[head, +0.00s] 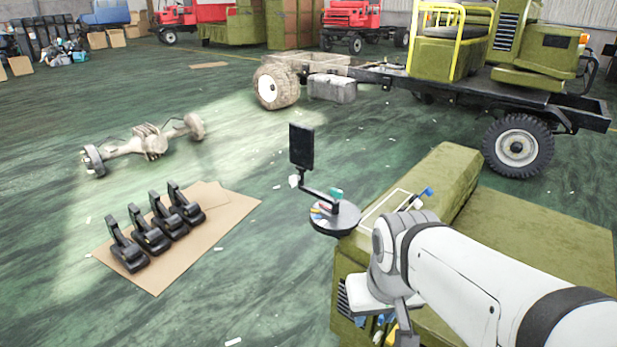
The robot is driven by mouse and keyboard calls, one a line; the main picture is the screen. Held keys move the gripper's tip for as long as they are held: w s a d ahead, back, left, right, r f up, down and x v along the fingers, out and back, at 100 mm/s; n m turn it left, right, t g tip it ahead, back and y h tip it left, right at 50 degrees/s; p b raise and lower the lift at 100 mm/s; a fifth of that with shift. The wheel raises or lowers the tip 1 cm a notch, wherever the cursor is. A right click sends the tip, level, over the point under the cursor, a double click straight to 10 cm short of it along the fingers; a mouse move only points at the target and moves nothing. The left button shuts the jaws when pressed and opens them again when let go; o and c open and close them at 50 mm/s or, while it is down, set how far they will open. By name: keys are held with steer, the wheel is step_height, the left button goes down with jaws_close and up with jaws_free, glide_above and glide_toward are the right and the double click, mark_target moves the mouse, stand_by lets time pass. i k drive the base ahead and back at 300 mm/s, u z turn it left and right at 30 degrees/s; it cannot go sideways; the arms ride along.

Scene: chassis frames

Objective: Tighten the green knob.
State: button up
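A small teal-green piece (336,194) shows at the back of a round black tray (343,219); it may be the green knob, but it is too small to tell. My white arm reaches in from the lower right. Its wrist bends down at the near side of an olive-green box. My gripper (404,328) is only partly in view at the bottom edge, below and to the right of the tray and apart from the teal-green piece. Its fingertips are hidden or cut off, so I cannot tell whether it is open or shut.
An olive-green box (540,230) stands beside my arm, with a blue-ended part (427,191) on top. A black screen (301,146) rises from the tray. Black pedal-like parts (150,235) lie on cardboard (190,255) at left. Open green floor lies between.

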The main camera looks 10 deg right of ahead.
mark_target(337, 194)
steer(key=z, duration=0.2)
steer(key=i, duration=0.9)
steer(key=u, duration=0.1)
